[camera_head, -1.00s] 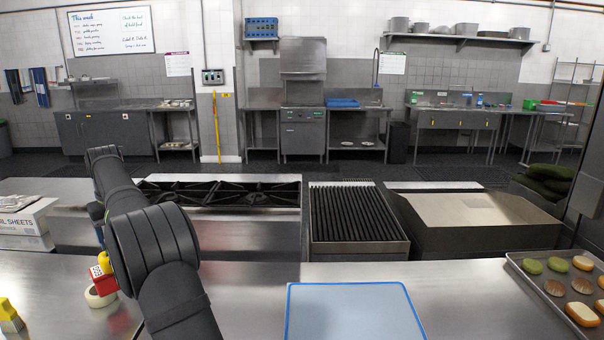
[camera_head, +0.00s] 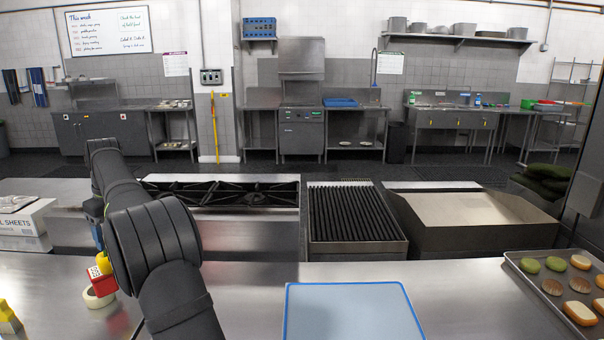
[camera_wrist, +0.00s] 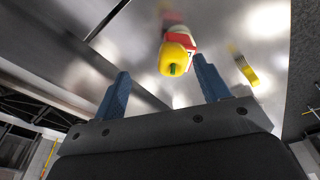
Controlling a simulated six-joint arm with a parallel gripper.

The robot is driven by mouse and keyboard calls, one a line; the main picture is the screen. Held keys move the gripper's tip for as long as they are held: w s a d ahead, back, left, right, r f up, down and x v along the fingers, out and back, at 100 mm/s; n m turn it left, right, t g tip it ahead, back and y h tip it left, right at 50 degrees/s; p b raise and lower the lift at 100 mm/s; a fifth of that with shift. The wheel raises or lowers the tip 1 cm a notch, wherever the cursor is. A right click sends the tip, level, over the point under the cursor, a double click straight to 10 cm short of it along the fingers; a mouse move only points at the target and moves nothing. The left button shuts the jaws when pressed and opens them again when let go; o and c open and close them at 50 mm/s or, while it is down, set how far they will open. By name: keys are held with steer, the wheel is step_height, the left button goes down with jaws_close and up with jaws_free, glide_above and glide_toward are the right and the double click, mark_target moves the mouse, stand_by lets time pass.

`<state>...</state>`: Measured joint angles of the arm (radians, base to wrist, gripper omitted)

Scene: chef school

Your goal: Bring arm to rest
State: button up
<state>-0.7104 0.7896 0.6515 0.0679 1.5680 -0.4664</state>
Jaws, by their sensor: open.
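My gripper (camera_wrist: 160,92) is open in the wrist view, its two blue fingers apart with nothing held between them. A yellow bell pepper (camera_wrist: 174,58) shows beyond and between the fingertips. In the head view my arm stands at the left, and its black links hide most of the gripper. The yellow pepper (camera_head: 103,262) shows beside the arm. It is with a red block with white markings (camera_head: 102,281) above a pale ring-shaped roll (camera_head: 98,299) on the steel counter (camera_head: 250,285).
A blue-edged board (camera_head: 350,312) lies at front centre. A tray (camera_head: 535,285) of buns and patties is at the right. A burner range (camera_head: 225,193), ribbed grill (camera_head: 355,215) and wide griddle (camera_head: 475,212) stand behind. A sheets box (camera_head: 22,220) and yellow object (camera_head: 8,318) are at the left.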

steer(key=a+f, duration=0.1)
steer(key=a, duration=0.1)
steer(key=s+a+f, duration=0.1)
steer(key=a+f, duration=0.1)
steer(key=a, duration=0.1)
steer(key=s+a+f, duration=0.1)
steer(key=a, duration=0.1)
steer(key=shift+a+f, duration=0.25)
steer(key=shift+f, duration=0.1)
